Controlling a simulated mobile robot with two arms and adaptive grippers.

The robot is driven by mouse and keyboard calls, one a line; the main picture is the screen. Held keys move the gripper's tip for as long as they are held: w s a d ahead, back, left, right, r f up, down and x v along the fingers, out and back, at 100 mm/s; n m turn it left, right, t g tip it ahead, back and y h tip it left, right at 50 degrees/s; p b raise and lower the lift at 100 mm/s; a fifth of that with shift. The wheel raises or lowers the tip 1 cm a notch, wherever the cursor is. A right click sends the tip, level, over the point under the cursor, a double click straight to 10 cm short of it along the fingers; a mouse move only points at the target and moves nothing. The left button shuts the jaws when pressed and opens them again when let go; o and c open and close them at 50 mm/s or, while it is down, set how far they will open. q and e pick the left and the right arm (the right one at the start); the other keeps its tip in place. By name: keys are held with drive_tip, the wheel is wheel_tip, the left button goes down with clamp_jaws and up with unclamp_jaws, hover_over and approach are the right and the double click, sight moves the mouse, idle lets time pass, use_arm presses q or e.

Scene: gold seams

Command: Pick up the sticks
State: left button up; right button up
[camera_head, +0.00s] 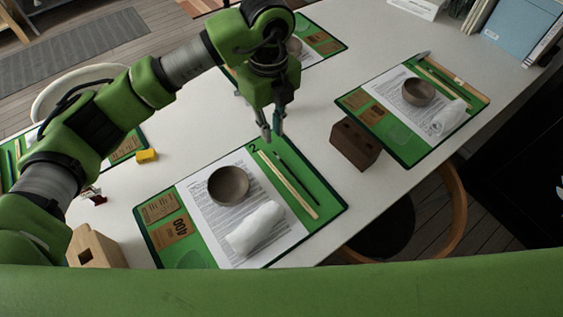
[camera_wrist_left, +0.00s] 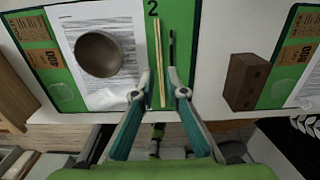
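In the left wrist view the pale stick (camera_wrist_left: 159,62) and the dark stick (camera_wrist_left: 172,50) lie ahead of the fingers, the pale one reaching between the fingertips. My left gripper (camera_head: 271,137) is above the mat's far edge, fingers pointing down, open and empty; it also shows in the left wrist view (camera_wrist_left: 162,93). My right gripper is not in view.
A grey bowl (camera_head: 228,185) and a white crumpled cloth (camera_head: 256,228) lie on paper left of the sticks. A dark brown block (camera_head: 355,144) stands right of the mat. A wooden block (camera_head: 97,247) and yellow block (camera_head: 147,156) are at left. Another set mat (camera_head: 399,151) lies at right.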

use_arm(q)
hover_over(274, 168)
wheel_tip(274, 168, down, 8)
drive_tip(key=shift+r+p, duration=0.1)
drive_tip(key=shift+p, duration=0.3)
drive_tip(key=shift+f, duration=0.55)
wheel_tip(274, 168, down, 4)
drive_tip(key=shift+f+p, duration=0.2)
drive_tip(key=shift+p, duration=0.45)
clamp_jaws()
